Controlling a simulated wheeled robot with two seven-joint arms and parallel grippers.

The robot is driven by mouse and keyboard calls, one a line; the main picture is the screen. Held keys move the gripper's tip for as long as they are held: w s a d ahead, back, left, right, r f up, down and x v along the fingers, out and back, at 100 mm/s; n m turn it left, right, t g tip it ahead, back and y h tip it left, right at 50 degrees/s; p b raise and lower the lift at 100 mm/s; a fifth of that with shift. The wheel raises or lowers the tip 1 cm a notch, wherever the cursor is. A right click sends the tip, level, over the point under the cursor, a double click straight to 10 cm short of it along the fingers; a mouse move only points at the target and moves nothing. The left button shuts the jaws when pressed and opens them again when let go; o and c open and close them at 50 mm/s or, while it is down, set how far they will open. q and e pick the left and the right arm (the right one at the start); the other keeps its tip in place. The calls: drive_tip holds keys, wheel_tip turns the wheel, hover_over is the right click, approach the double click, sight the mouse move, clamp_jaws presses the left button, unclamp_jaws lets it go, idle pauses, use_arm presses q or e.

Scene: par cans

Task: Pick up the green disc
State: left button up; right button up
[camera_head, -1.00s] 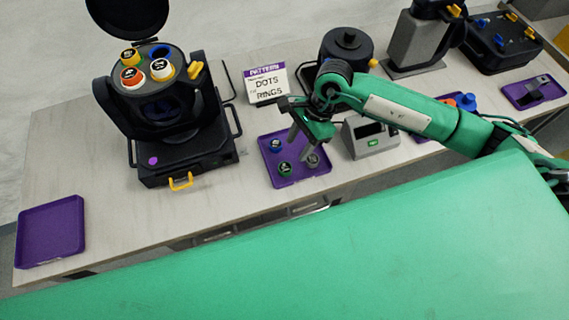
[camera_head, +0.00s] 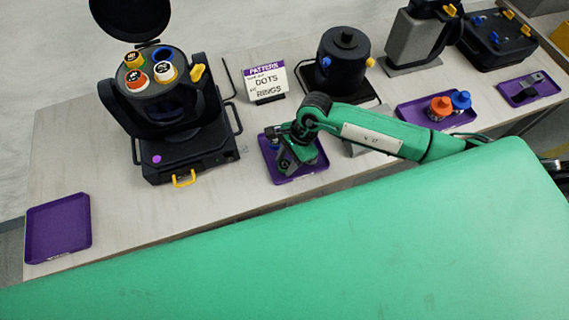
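My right gripper (camera_head: 287,163) points down over the small purple tray (camera_head: 317,169) in the middle of the table. Its fingers are low among the small discs there, and the arm and hand cover most of the tray. The green disc in that tray is hidden behind the gripper. I cannot tell whether the fingers are open or shut, or touch it. A bit of a blue disc (camera_head: 274,147) shows at the tray's left. My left gripper is not in view.
The can also holds an orange-red disc (camera_head: 136,81) and a white-topped one (camera_head: 165,72); its lid stands open. A pattern sign (camera_head: 265,82) and a black pot-like fixture (camera_head: 342,62) stand behind. An empty purple tray (camera_head: 58,228) lies at far left.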

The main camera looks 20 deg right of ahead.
sight(286, 163)
drive_tip(key=c, duration=0.5)
drive_tip(key=shift+r, duration=0.1)
drive_tip(key=shift+r+b, duration=2.05)
drive_tip(key=shift+r, duration=7.9)
